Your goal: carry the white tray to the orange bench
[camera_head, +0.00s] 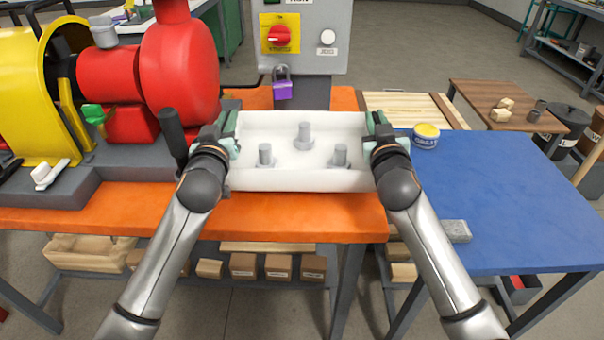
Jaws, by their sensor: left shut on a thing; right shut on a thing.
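The white tray (300,181) is level over the orange bench (290,217), near its right end. I cannot tell whether its underside touches the bench top. Inside the tray stand several grey bolt-like parts (304,137), upright. My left gripper (230,138) is shut on the tray's left end. My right gripper (377,138) is shut on its right end. The fingertips are partly hidden by my wrists and the tray walls.
A red and yellow pump (178,72) fills the bench's left side, close to my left gripper. A grey panel (308,40) with a purple padlock (282,90) stands behind the tray. The blue table (500,200) at right holds a yellow-lidded tin (426,136) and a grey block (456,231).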

